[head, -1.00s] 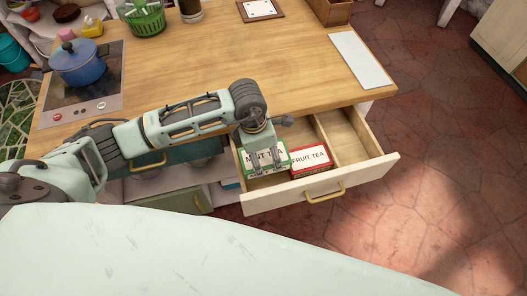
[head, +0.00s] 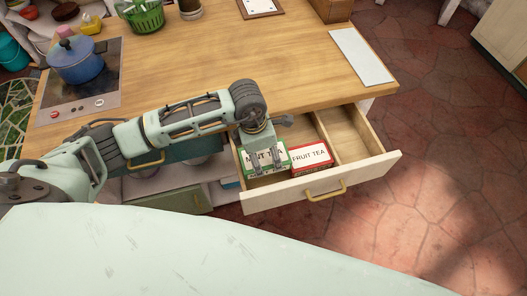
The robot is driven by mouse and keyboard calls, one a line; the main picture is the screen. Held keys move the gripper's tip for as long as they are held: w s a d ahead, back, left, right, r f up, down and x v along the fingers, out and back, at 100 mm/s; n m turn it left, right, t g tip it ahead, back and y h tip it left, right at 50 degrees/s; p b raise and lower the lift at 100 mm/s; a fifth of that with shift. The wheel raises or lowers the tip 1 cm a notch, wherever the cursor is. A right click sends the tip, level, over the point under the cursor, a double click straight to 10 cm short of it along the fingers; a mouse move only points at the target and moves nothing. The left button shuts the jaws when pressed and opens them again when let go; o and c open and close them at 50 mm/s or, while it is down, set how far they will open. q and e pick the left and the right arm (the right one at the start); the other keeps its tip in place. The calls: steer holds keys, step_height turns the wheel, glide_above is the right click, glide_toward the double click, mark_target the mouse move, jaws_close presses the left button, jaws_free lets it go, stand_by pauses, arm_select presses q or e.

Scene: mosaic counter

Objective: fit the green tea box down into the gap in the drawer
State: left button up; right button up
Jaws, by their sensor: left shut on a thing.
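The green tea box (head: 279,152), with a white label reading mint tea, is at the left part of the open drawer (head: 272,197). My left gripper (head: 262,160) comes down over it and is shut on it, fingers covering part of its label and front. A red fruit tea box (head: 311,156) sits in the drawer right beside it. I cannot tell how deep the green box sits or whether it touches the drawer floor. My right gripper is not in view.
A divider splits the drawer, and its right compartment (head: 347,137) is empty. The wooden counter (head: 210,62) overhangs the drawer's back. A blue pot (head: 76,63) stands on the hob at the left. A white board (head: 361,57) lies near the counter's right edge.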

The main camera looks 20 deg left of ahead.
mark_target(263, 164)
arm_select(q)
steer(key=shift+f+b, duration=1.15)
steer(key=shift+f, duration=0.15)
stand_by(0.4)
steer(key=shift+f+b, duration=1.8)
steer(key=shift+f, duration=0.2)
stand_by(0.6)
steer(key=o, duration=1.3)
steer(key=shift+r, duration=0.1)
steer(key=r, duration=0.4)
steer(key=a+r, duration=0.1)
steer(key=r, duration=0.2)
steer(key=s+r, duration=0.1)
steer(key=r, duration=0.3)
steer(key=shift+a+r, duration=0.25)
steer(key=shift+r, duration=0.1)
